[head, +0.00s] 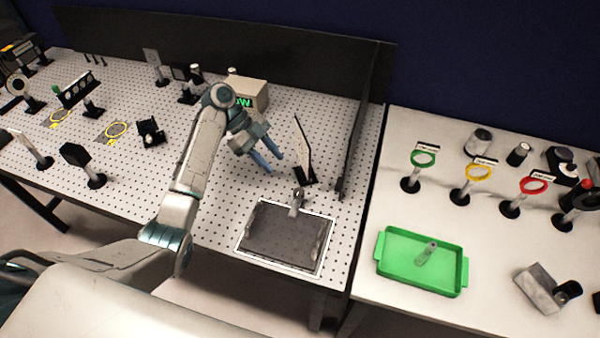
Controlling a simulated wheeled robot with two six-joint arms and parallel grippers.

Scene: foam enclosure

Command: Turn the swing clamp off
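A small grey metal clamp (297,200), which looks like the swing clamp, stands at the back edge of a dark grey plate (262,240). The plate lies inside a white outline near the front of the perforated table. Whether the clamp is on or off is too small to tell. My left gripper (274,165) hangs above the table, behind and left of the clamp and apart from it. Its two blue fingers are spread with nothing between them. My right gripper is not in view.
An upright thin panel (304,150) on a black base stands just right of my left gripper. A box with a green display (252,92) stands behind the gripper. A green tray (392,263) with a small grey part (427,252) sits on the right table.

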